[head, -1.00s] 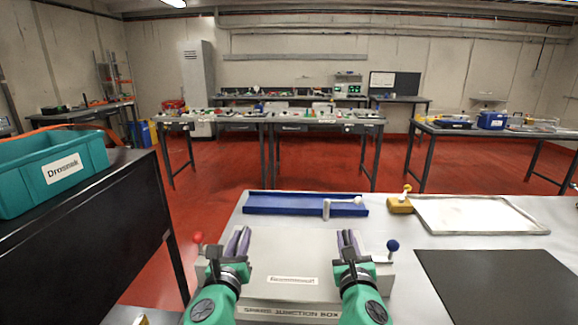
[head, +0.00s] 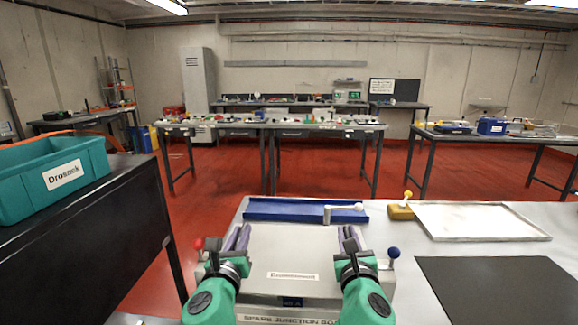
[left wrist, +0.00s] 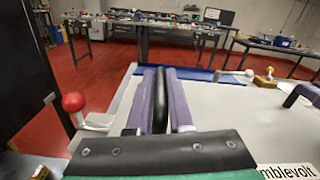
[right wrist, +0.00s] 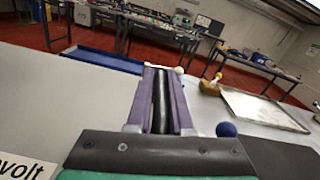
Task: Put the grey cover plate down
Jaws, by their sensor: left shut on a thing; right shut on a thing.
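The grey cover plate (head: 292,250), with a white label, lies across the top of the grey junction box (head: 255,316) in the head view. Whether it touches the box or hangs just above it I cannot tell. My left gripper (head: 237,238) is shut on a black grip at the plate's left side; the dark grip (left wrist: 160,100) shows between the purple fingers in the left wrist view. My right gripper (head: 349,240) is shut on a matching black grip (right wrist: 160,103) at the right side. A small dark blue part (head: 291,302) shows between the plate's front edge and the box lettering.
A red-knobbed lever (head: 198,244) stands left of the box, a blue-knobbed lever (head: 393,253) right. Behind lies a blue tray (head: 285,215); at right are a white-floored tray (head: 480,222), a yellow block (head: 400,212) and a black mat (head: 490,290). A teal crate (head: 50,180) stands left.

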